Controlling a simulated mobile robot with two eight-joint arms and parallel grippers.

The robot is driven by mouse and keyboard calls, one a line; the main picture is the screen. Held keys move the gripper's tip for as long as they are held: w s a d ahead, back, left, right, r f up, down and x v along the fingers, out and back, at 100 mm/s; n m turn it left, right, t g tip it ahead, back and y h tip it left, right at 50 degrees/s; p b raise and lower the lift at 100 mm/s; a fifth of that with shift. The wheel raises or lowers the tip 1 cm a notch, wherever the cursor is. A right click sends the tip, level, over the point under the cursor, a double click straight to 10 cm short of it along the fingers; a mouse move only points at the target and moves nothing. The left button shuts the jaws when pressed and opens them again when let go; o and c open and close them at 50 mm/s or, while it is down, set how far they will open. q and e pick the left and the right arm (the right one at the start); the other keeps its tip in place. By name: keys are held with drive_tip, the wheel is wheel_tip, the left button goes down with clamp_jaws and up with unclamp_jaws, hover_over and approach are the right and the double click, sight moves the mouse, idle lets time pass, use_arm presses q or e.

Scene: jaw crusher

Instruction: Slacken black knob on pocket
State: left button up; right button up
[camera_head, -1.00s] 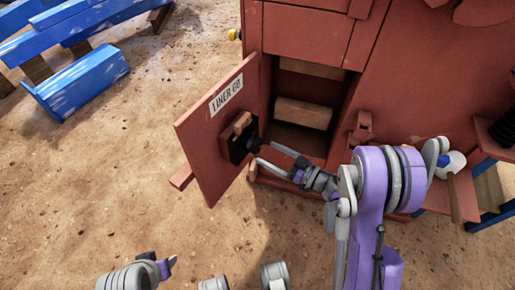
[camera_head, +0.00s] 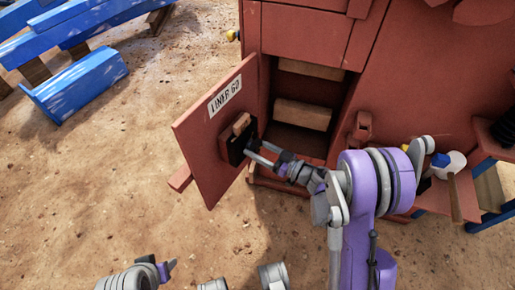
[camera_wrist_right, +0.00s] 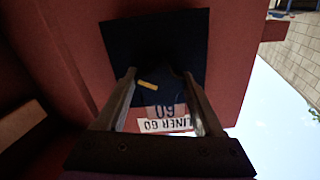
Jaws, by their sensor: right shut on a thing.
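A black pocket (camera_head: 235,151) sits on the inner face of the open red door (camera_head: 205,150), with a tan block (camera_head: 241,124) standing in it. My right gripper (camera_head: 251,149) reaches the pocket from the right and is shut on the black knob. In the right wrist view the dark knob (camera_wrist_right: 165,82), with a yellow mark, lies between the two fingers (camera_wrist_right: 160,88), in front of the dark pocket (camera_wrist_right: 150,35). The knob is hard to make out in the head view. My left gripper (camera_head: 167,270) is low at the left, away from the door; its jaw opening is unclear.
The door carries a "LINER 60" label (camera_head: 224,97). Right of it is an open red compartment with wooden blocks (camera_head: 302,114). A red side shelf (camera_head: 432,197) holds a white round item and a wooden handle. Blue beams (camera_head: 75,85) lie at upper left; sandy ground is clear between.

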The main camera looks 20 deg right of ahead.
drive_tip(key=c, duration=0.4)
drive_tip(key=shift+c, duration=0.2)
drive_tip(key=shift+n, duration=0.3)
drive_tip(key=n, duration=0.3)
drive_tip(key=shift+n, duration=0.4)
drive_tip(key=n, duration=0.3)
drive_tip(key=shift+d+n, duration=0.1)
drive_tip(key=shift+n, duration=0.2)
drive_tip(key=n, duration=0.4)
drive_tip(key=shift+w, duration=0.1)
drive_tip(key=shift+d+n, duration=0.1)
drive_tip(key=shift+n, duration=2)
